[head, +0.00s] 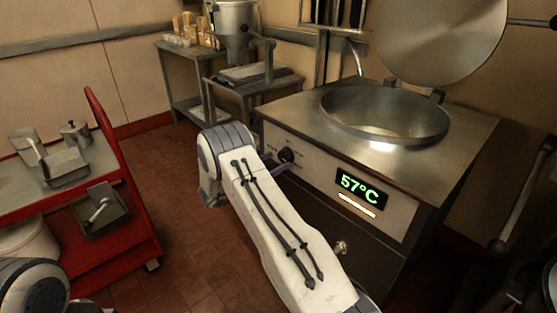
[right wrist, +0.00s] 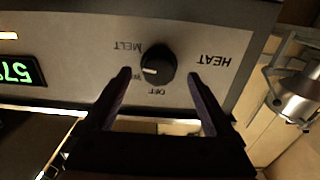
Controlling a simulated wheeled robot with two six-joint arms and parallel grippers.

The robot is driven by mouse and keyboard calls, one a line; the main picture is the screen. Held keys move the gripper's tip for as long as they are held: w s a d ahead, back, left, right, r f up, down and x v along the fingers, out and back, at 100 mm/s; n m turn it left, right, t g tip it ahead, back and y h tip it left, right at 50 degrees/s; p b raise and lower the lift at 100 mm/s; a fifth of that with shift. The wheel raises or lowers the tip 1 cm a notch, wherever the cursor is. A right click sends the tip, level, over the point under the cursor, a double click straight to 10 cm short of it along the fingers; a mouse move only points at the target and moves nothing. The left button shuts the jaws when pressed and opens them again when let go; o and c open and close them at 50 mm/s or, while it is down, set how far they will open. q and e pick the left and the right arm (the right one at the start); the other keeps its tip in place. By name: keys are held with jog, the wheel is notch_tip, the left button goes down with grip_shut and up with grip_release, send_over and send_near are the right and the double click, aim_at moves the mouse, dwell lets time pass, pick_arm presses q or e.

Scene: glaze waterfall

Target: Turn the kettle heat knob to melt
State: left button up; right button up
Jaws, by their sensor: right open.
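The kettle (head: 440,160) is a large steel unit with its round lid raised. Its black heat knob (head: 287,155) is on the front panel and also shows in the right wrist view (right wrist: 158,63). That view is upside down: MELT is upper left of the knob, OFF below, and a partly hidden label starting with W at left. The knob's white mark points left and slightly down, toward the W label. My right gripper (right wrist: 160,76) is open, its fingers on either side of the knob with gaps; contact is not visible. My left gripper is out of view.
A green display (head: 361,187) reads 57°C, with a lit bar below it. A red cart (head: 130,200) with metal pans stands at left. A steel hopper machine (head: 237,30) stands on a table behind. Open tiled floor lies between cart and kettle.

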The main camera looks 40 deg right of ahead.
jog(key=shift+d, duration=1.05)
jog(key=shift+c, duration=0.3)
jog(key=c, duration=1.3)
jog(key=shift+f+m+b, duration=0.2)
jog(key=shift+m+b, duration=0.75)
jog(key=shift+m, duration=0.15)
jog(key=shift+r+m+b, duration=0.15)
jog(key=shift+m+b, duration=0.45)
jog(key=shift+m, duration=0.4)
jog(key=shift+r, duration=0.1)
jog(key=o, duration=1.4)
jog(key=shift+c, duration=0.2)
